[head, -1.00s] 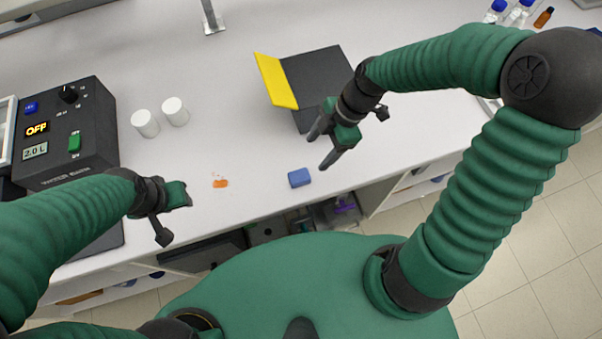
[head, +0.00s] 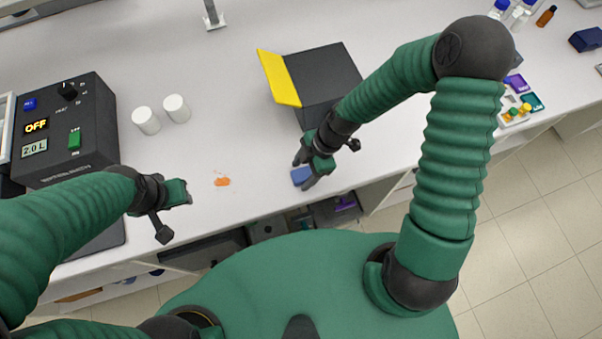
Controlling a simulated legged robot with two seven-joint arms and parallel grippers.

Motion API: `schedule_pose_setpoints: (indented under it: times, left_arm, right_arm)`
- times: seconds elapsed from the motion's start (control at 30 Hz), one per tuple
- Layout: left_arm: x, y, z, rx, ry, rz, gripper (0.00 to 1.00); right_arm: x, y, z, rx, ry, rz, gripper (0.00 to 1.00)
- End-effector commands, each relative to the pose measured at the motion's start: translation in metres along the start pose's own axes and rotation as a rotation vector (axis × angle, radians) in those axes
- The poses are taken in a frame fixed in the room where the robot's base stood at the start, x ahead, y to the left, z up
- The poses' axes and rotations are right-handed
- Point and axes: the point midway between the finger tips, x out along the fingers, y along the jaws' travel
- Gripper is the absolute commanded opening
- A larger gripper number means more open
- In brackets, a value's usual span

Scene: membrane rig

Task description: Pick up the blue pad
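The blue pad (head: 300,175) lies on the white bench close to its front edge. My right gripper (head: 302,175) is over the pad, with its fingers apart on either side of it. The fingers cover part of the pad, and I cannot tell whether they touch it. My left gripper (head: 188,193) is at the left, above the front edge of the bench, away from the pad. Its fingers do not show clearly enough to tell open from shut.
A black control box (head: 66,130) reading OFF is at the left. A black block with a yellow panel (head: 279,78) stands behind my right gripper. The bench's middle is clear.

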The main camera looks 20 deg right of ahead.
Motion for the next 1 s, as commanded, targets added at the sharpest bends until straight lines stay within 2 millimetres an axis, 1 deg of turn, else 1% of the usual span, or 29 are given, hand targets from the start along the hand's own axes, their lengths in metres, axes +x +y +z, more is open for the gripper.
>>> schedule_pose_setpoints:
  times: [0.03, 0.07, 0.4, 0.43, 0.67, 0.77, 0.87, 1.0]
  left_arm:
    - [0.000, 0.000, 0.000, 0.000, 0.000, 0.000, 0.36]
    - [0.000, 0.000, 0.000, 0.000, 0.000, 0.000, 0.36]
    - [0.000, 0.000, 0.000, 0.000, 0.000, 0.000, 0.36]
    - [0.000, 0.000, 0.000, 0.000, 0.000, 0.000, 0.36]
    - [0.000, 0.000, 0.000, 0.000, 0.000, 0.000, 0.36]
    - [0.001, 0.000, 0.000, 0.000, 0.000, 0.000, 0.36]
    - [0.002, 0.000, 0.001, 0.000, 0.000, 0.000, 0.36]
    - [0.004, 0.000, 0.001, 0.000, 0.000, 0.000, 0.36]
  right_arm:
    - [0.000, 0.000, 0.000, 0.000, 0.000, 0.000, 0.52]
    - [0.000, 0.000, 0.000, 0.000, 0.000, 0.000, 0.48]
    - [0.000, 0.000, 0.000, 0.001, 0.000, 0.000, 0.04]
    - [0.000, 0.001, 0.001, 0.001, 0.000, 0.000, 0.01]
    - [-0.001, 0.001, 0.001, 0.001, 0.000, 0.000, 0.00]
    - [-0.004, 0.001, -0.001, 0.000, 0.000, 0.002, 0.00]
    - [-0.012, 0.001, -0.004, -0.001, 0.000, 0.003, 0.00]
    - [-0.030, 0.002, -0.011, -0.001, -0.002, 0.006, 0.00]
